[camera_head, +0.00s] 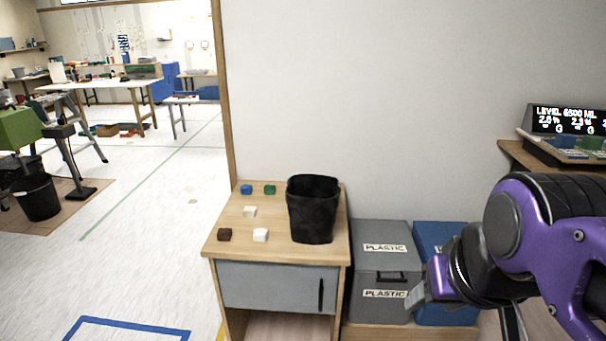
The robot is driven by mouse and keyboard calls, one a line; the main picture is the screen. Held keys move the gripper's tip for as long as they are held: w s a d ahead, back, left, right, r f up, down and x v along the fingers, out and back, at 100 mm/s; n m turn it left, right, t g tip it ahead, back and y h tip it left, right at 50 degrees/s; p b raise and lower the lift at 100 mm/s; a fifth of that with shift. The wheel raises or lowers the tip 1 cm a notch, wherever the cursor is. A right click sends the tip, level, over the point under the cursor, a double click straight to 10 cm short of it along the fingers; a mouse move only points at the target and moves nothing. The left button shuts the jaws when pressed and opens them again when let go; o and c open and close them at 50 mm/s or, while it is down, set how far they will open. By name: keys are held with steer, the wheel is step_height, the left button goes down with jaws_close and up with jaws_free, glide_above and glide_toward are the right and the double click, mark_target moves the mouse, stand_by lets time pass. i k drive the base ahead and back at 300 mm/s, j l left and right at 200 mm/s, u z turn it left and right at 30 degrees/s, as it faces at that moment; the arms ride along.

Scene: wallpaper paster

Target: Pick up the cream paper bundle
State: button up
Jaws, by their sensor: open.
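Several small blocks lie on top of a wooden cabinet (222,240). Two are pale: a cream one (250,211) near the middle and a whiter one (260,235) nearer the front edge. The cream one looks like the cream paper bundle, but they are small and close in colour. My gripper (463,311) is at the lower right, in front of the grey and blue bins, well right of the cabinet top. It is open, with nothing seen between its fingers. My purple arm hides part of the blue bin.
A tall black bin (312,212) stands on the cabinet's right side, close to the pale blocks. Blue (246,189), green (270,189) and dark brown (224,234) blocks lie around them. Grey (381,258) and blue (436,236) bins stand right of the cabinet. Floor is open at left.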

mark_target(249, 211)
steer(key=z, duration=0.5)
steer(key=j+z, duration=0.55)
steer(key=j, duration=0.25)
steer(key=k+j+z, duration=0.1)
steer(key=j+z, duration=0.2)
steer(key=j, duration=0.95)
steer(key=k+j+z, duration=0.1)
steer(key=j, duration=0.35)
steer(key=k+j, duration=0.1)
steer(key=j, duration=0.3)
steer(key=k+j, duration=0.1)
steer(key=j, duration=0.3)
steer(key=z, duration=0.05)
